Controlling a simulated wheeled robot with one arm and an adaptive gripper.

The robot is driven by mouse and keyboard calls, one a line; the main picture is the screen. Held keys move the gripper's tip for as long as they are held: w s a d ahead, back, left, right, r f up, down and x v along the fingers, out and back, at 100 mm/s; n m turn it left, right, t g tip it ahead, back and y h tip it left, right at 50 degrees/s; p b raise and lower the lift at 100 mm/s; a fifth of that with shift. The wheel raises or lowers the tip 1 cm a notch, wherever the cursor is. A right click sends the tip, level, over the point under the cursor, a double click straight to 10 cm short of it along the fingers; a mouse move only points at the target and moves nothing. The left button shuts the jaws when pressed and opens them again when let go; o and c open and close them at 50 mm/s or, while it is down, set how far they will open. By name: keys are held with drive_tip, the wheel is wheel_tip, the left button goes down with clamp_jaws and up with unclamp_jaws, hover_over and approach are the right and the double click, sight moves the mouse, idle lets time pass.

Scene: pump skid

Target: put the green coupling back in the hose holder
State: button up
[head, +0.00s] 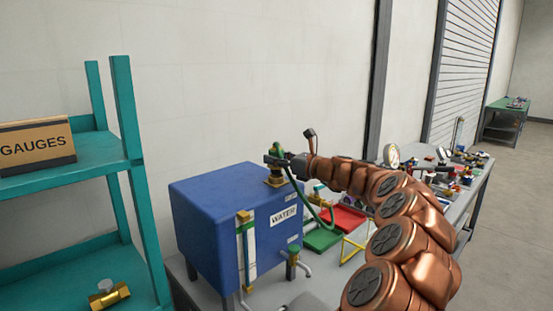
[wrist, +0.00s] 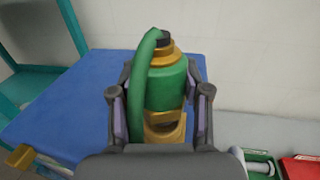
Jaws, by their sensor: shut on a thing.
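The green coupling (wrist: 166,88) stands upright between the fingers of my gripper (wrist: 159,94), with brass at its top and a green hose beside it. My gripper is shut on it. In the head view the coupling (head: 277,149) is over the top of the blue water tank (head: 205,205), above a brass fitting (head: 275,181). Brass also shows below the coupling in the wrist view (wrist: 165,130). I cannot tell whether coupling and fitting touch. The green hose (head: 326,222) hangs down the tank's right side. I cannot tell which thing is the hose holder.
A yellow frame (head: 352,249) stands on the bench right of the tank, near a green tray (head: 322,239) and a red tray (head: 345,217). Many small parts crowd the bench farther back. A teal shelf (head: 130,150) with a gauges box (head: 38,144) stands at left.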

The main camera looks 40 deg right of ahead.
drive_tip(key=shift+r+p, duration=0.8)
drive_tip(key=shift+r, duration=0.1)
